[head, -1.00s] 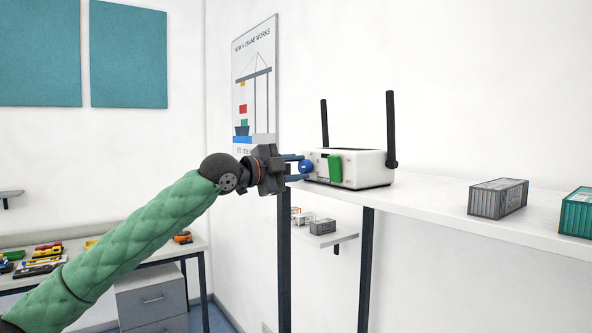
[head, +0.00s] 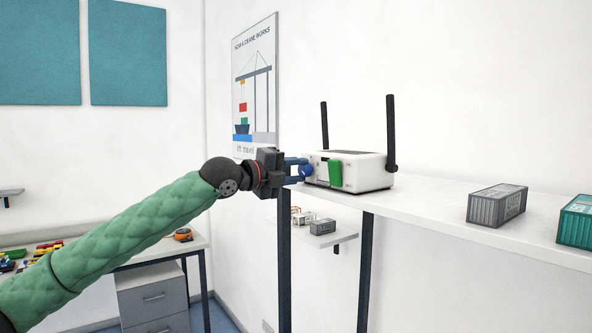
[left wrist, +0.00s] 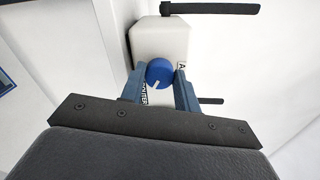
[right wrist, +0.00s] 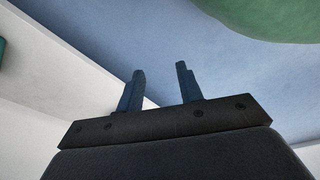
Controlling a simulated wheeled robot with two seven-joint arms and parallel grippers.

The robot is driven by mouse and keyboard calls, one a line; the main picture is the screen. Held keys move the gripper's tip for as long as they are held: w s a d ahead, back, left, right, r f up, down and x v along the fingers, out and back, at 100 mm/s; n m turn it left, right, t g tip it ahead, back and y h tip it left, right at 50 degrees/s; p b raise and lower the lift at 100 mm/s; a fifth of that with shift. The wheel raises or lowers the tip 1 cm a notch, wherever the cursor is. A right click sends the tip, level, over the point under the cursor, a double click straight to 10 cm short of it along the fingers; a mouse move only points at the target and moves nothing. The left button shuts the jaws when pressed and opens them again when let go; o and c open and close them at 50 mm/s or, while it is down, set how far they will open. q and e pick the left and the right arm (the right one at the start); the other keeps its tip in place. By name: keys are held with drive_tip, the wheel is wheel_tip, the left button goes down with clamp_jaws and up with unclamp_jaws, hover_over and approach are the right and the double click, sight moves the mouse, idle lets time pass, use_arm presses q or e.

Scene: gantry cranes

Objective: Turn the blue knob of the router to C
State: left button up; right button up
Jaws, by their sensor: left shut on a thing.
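The white router (head: 368,174) stands on a white shelf, with two black antennas and a green block on its front. Its blue knob (head: 305,171) is on the end facing my left gripper (head: 302,171). That gripper is shut on the knob, one finger on each side, as the left wrist view shows. In that view the blue knob (left wrist: 159,72) has a white pointer mark toward the lower left. A letter A shows right of it and part of the word ROUTER lower left; I see no C. My right gripper (right wrist: 160,78) is open and empty in the right wrist view.
The white shelf (head: 430,198) has clear room right of the router. A grey container (head: 497,205) and a teal container (head: 577,219) stand farther right. Below hangs a small shelf with a grey container (head: 322,227). A desk with toys is at the left.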

use_arm(q)
drive_tip(key=shift+f, duration=0.1)
use_arm(e)
drive_tip(key=shift+s+f, duration=0.15)
use_arm(q)
drive_tip(key=o, duration=1)
drive_tip(key=shift+c, duration=0.2)
use_arm(e)
drive_tip(key=shift+s, duration=0.2)
use_arm(q)
drive_tip(key=shift+a, duration=0.1)
use_arm(e)
drive_tip(key=shift+s, duration=0.1)
use_arm(q)
drive_tip(key=shift+s+a, duration=0.15)
drive_tip(key=shift+a, duration=0.05)
drive_tip(key=b+v, duration=0.3)
drive_tip(key=v, duration=0.4)
use_arm(e)
drive_tip(key=w+a+r, duration=0.3)
drive_tip(key=w+r, duration=0.1)
drive_tip(key=r, duration=0.2)
drive_tip(key=shift+g, duration=0.3)
